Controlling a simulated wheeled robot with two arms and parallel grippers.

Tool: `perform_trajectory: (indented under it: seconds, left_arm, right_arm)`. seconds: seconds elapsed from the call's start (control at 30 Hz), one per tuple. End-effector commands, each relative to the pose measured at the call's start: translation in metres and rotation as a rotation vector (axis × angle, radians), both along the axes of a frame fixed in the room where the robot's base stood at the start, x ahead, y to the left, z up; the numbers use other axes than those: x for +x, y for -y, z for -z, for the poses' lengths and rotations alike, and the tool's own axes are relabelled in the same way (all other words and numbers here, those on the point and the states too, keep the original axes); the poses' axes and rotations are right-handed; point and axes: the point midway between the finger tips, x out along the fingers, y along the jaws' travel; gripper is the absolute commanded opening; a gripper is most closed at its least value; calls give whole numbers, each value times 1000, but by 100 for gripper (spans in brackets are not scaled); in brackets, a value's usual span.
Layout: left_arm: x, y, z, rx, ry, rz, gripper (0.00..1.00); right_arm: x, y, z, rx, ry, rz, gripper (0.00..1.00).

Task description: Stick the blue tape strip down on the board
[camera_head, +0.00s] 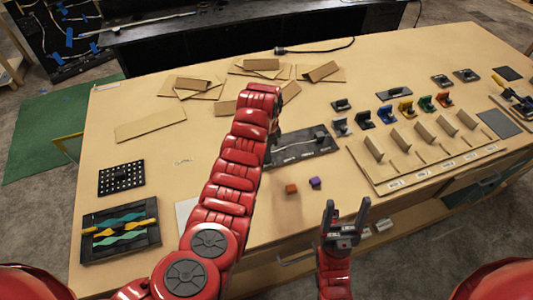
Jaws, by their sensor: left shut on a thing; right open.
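The dark board (318,150) lies on the table in the middle, with a pale cable running along it and a small dark part at its right. My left arm reaches up across the table and covers the board's left end. My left gripper (277,128) is mostly hidden behind its own arm, above or at that end. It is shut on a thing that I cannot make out. I cannot see a blue tape strip on the visible part of the board. My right gripper (346,207) is open and empty at the table's front edge, fingers pointing up in the picture.
An orange cube (291,188) and a purple cube (315,183) lie in front of the board. Cardboard pieces (150,124) lie behind and left. A slotted rack (425,150) and small coloured parts stand right. A black tray (120,231) lies front left.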

Motion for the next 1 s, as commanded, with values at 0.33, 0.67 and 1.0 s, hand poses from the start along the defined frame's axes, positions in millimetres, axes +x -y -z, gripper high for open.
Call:
perform_trajectory:
  seconds: [0.33,0.67,1.0]
  left_arm:
    - [-1,0,0,0,-2,0,0]
    - [0,0,0,1,-1,0,38]
    - [0,0,-1,1,-1,0,40]
  right_arm:
    - [0,0,0,0,0,0,71]
    - [0,0,0,0,0,0,71]
    - [0,0,1,0,0,0,71]
